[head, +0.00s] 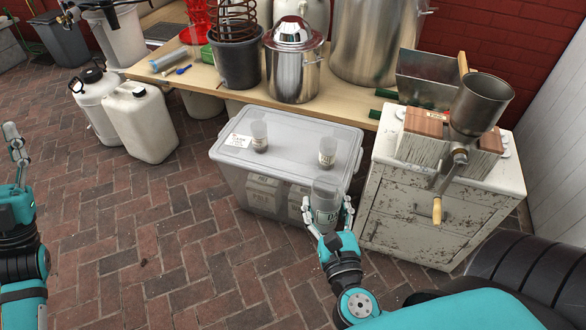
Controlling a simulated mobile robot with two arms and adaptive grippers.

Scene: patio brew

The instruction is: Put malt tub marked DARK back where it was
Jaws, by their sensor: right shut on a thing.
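My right gripper (328,212) is shut on a clear tub (326,193) with a label, held upright at the front right of a translucent lidded storage box (212,153). I cannot read the held tub's label surely. Two similar small tubs stand on the box lid: one at the back left (259,136) and one toward the right (327,153). Their labels are too small to read, so I cannot tell which tub is DARK. My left gripper (14,143) is at the left edge, partly cut off and empty-looking, far from the tubs.
A worn white cabinet (425,215) with a grain mill (480,105) stands right of the box. Behind is a wooden bench (345,105) with a steel pot (293,70) and a dark bucket (237,65). White jerrycans (140,125) stand left. The brick floor (150,240) in front is clear.

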